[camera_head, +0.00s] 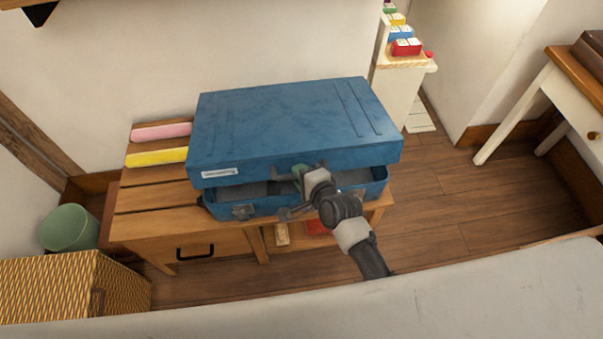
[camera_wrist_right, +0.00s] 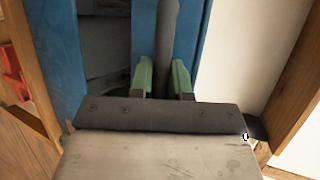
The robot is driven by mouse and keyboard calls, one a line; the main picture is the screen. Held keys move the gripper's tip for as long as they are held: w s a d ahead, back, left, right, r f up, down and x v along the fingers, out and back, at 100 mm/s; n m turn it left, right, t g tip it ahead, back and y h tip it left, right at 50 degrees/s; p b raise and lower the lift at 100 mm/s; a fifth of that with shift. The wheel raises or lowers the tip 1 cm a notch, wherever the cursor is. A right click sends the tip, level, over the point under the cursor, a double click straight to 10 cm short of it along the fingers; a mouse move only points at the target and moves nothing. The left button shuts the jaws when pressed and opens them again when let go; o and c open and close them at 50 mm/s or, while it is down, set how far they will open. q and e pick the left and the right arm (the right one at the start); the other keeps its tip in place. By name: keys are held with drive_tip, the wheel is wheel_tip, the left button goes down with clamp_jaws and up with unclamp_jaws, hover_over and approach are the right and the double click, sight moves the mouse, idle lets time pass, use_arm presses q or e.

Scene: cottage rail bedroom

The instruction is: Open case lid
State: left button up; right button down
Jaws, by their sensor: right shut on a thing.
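The blue case (camera_head: 265,205) stands on the wooden slatted bench. Its blue lid (camera_head: 290,122) is raised a little at the front, with a dark gap between lid and base. My right gripper (camera_head: 297,173) is at the front edge of the lid. In the right wrist view, the green fingers of my right gripper (camera_wrist_right: 163,80) are on both sides of a dark grey handle (camera_wrist_right: 167,45) and shut on it. Blue case surfaces show behind the handle. My left gripper is not in view.
The wooden bench (camera_head: 150,196) has a pink bar (camera_head: 160,131) and a yellow bar (camera_head: 156,156) at the case's left. A green bin (camera_head: 68,228) and a woven basket (camera_head: 72,286) stand at left. A white surface (camera_head: 450,295) fills the front right.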

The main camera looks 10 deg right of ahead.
drive_tip(key=w+r+g+p, duration=0.1)
drive_tip(key=w+r+p, duration=0.2)
drive_tip(key=r+p, duration=0.5)
wheel_tip(320, 180, up, 6)
drive_tip(key=p, duration=0.5)
hover_over(299, 144)
drive_tip(key=shift+w+a+r+m, duration=0.1)
drive_tip(key=shift+w+a+m, duration=0.15)
drive_tip(key=shift+a+m, duration=0.1)
drive_tip(key=c, duration=1.1)
unclamp_jaws()
drive_tip(key=shift+g, duration=0.3)
drive_tip(key=shift+s, duration=0.15)
drive_tip(key=v, duration=1)
drive_tip(key=shift+s, duration=0.25)
drive_tip(key=shift+r, duration=0.1)
